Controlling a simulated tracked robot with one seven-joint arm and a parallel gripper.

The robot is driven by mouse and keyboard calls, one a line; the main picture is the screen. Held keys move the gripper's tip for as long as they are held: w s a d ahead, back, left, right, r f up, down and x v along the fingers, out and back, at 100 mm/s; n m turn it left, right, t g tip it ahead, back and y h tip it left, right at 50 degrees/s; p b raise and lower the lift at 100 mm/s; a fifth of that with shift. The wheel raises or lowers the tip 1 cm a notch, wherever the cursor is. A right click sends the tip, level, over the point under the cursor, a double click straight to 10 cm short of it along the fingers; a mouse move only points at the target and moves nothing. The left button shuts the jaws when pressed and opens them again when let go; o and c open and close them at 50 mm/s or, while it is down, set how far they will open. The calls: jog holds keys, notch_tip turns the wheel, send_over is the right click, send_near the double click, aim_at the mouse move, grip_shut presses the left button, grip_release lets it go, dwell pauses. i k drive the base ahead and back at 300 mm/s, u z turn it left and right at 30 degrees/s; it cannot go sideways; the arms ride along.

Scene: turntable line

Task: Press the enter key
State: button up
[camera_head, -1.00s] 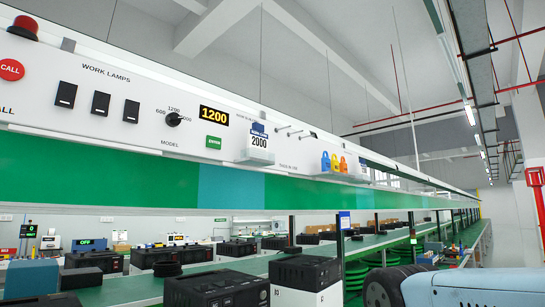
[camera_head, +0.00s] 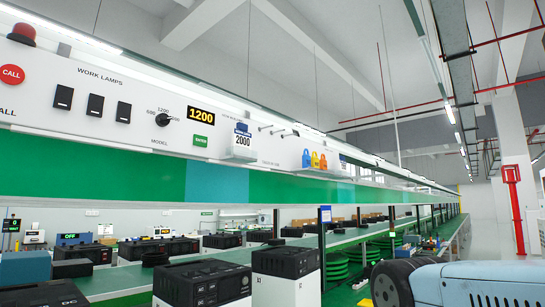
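The green enter key (camera_head: 203,142) is on the white overhead panel, below the small display (camera_head: 201,114) that reads 1200. The model knob (camera_head: 163,119) is to the left of the key, with 600 and 1200 marked around it. My gripper is not in view. A blue-grey rounded body with a dark wheel-like part shows at the lower right; I cannot tell for sure what it is. Nothing covers the enter key.
Work lamp switches (camera_head: 95,105) and a red call button (camera_head: 12,75) are on the panel's left. A card holder marked 2000 (camera_head: 242,141), pegs and coloured padlocks (camera_head: 314,159) are to the right. Below, black power units (camera_head: 203,283) stand on the green bench.

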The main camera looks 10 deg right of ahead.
aim_at(199, 141)
jog(key=i, duration=0.9)
jog(key=u, duration=0.05)
